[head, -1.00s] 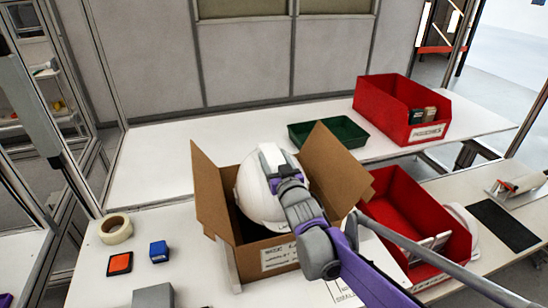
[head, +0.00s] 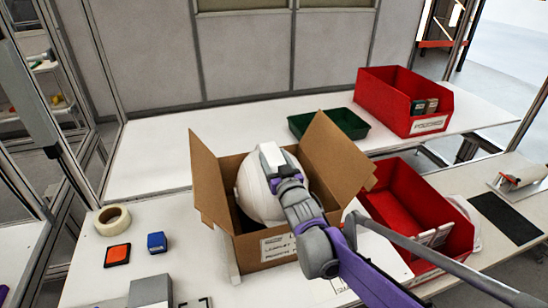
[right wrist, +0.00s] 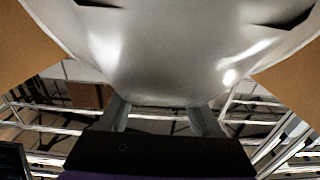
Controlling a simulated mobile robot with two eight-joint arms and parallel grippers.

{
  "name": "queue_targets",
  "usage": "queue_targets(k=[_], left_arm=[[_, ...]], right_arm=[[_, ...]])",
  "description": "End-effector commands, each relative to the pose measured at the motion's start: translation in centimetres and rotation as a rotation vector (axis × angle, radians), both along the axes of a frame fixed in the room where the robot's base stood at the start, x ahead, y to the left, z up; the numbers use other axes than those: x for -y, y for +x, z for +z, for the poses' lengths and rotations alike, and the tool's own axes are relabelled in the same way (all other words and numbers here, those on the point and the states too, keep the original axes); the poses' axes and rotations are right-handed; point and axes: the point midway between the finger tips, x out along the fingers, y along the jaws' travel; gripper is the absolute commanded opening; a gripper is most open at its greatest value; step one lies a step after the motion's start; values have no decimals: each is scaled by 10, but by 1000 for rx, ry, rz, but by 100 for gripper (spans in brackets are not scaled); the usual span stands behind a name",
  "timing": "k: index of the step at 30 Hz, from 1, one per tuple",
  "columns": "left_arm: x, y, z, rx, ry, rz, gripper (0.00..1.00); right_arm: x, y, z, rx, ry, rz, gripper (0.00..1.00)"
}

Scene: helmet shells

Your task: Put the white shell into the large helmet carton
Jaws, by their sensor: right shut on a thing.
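The white shell (head: 252,192) is inside the mouth of the open brown carton (head: 278,246), its dome still showing above the front wall. The carton's side flaps stand open and a printed label is on its front. My right gripper (head: 272,160) is shut on the shell from above, and its arm reaches in from the lower right. Its fingertips are hidden in the head view. The shell fills the top of the right wrist view (right wrist: 165,60), with carton cardboard on both sides. Whether the shell touches the carton floor is hidden. My left gripper is not in view.
A red bin (head: 405,205) stands close to the carton's right, with a white object beside it. A green tray (head: 325,128) and another red bin (head: 385,92) are behind. A tape roll (head: 113,220), an orange pad (head: 117,254) and a blue block (head: 157,242) lie left.

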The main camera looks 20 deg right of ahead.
Motion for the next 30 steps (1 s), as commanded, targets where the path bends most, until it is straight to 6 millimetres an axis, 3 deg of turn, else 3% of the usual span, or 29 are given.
queue_targets(k=[30], left_arm=[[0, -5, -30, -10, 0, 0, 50]], right_arm=[[0, 0, -41, 1, 0, 0, 0]])
